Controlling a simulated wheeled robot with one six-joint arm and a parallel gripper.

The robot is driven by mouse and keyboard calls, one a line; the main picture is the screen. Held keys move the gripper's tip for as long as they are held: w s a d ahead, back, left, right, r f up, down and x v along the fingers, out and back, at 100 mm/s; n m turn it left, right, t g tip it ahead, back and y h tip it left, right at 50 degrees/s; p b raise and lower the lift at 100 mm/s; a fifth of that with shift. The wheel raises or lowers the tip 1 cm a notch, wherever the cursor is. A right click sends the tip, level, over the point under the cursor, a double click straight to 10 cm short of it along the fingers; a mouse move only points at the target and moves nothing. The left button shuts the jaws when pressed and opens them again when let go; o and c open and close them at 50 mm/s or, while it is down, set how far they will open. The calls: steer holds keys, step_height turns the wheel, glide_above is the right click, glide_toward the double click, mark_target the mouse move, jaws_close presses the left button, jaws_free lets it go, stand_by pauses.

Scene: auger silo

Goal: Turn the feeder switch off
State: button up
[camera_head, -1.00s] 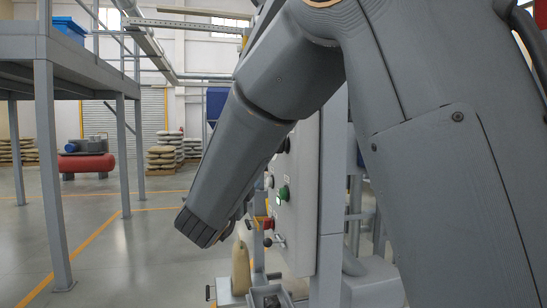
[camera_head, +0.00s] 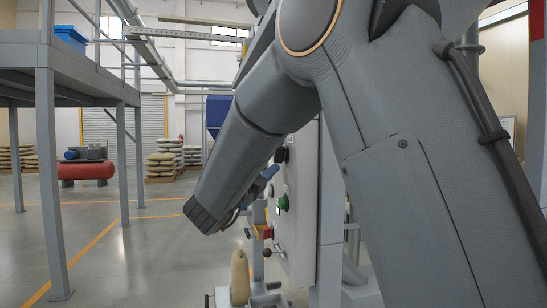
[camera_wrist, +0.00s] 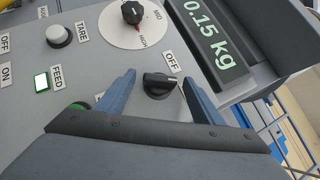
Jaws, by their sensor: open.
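A black rotary switch (camera_wrist: 160,86) sits on the grey control panel in the wrist view, just below an OFF label (camera_wrist: 171,58). A pale mark on its handle lies at the right end. My gripper (camera_wrist: 158,77) is open, its two blue fingers on either side of this switch. I cannot tell whether they touch it. A lit green FEED lamp (camera_wrist: 41,82) is further left. A label behind the left finger is mostly hidden. In the head view my arm hides most of the gripper; a bluish part shows against the control panel (camera_head: 303,200).
A dial with a red pointer (camera_wrist: 132,12), a white TARE button (camera_wrist: 59,35) and a display reading 0.15 kg (camera_wrist: 212,35) surround the switch. A green button (camera_head: 283,203) and a tan sack (camera_head: 240,277) show in the head view. Open floor lies left.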

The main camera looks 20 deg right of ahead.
steer(key=shift+w, duration=0.1)
steer(key=c, duration=1)
steer(key=shift+c, duration=0.2)
